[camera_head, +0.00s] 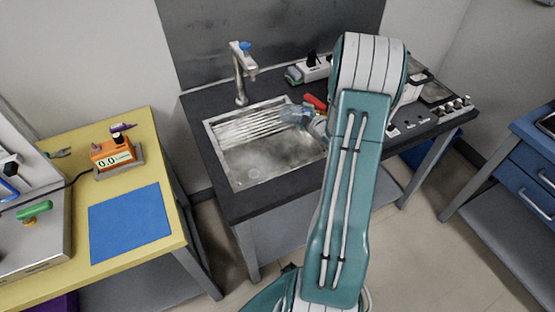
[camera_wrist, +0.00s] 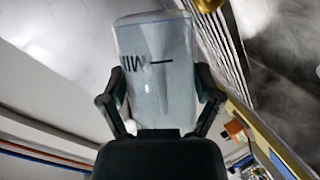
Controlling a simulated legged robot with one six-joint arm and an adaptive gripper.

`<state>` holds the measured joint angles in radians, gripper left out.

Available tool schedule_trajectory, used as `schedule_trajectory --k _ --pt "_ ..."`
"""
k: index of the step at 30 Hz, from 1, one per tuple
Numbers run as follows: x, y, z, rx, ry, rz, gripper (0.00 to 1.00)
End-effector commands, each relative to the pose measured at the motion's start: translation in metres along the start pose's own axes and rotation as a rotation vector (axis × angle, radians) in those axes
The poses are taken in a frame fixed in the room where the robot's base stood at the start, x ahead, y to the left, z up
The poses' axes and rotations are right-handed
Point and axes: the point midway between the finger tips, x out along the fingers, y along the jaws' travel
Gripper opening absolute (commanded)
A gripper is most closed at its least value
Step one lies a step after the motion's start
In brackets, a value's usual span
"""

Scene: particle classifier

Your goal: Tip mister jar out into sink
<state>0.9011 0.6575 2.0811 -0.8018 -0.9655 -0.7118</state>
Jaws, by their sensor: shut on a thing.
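The mister jar (camera_wrist: 157,72) is a pale, translucent vessel with dark lettering and a short dark line on its side. My gripper (camera_wrist: 160,100) is shut on it, with a dark finger on each side. In the head view the bluish jar (camera_head: 294,113) looks tipped well over, above the right part of the sink (camera_head: 262,166). My gripper is mostly hidden behind my arm there. I cannot tell whether anything is inside the jar or pouring out. The steel sink has a ribbed drainboard section at the back and a drain in its basin.
A tap (camera_head: 241,75) with a blue knob stands behind the sink. A red object (camera_head: 315,102) and a power strip (camera_head: 312,69) lie near my arm. A yellow table (camera_head: 150,220) at left holds an orange meter (camera_head: 113,153) and a blue mat (camera_head: 130,222).

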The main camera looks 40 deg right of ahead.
Motion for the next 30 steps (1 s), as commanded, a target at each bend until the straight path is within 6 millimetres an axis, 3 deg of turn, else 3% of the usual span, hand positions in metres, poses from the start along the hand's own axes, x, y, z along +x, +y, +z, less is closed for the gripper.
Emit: schedule_trajectory --k 8,30 --pt "0.003 -0.011 0.005 0.172 0.018 -0.074 0.25" --pt "0.003 0.008 0.008 0.515 0.067 -0.225 0.25"
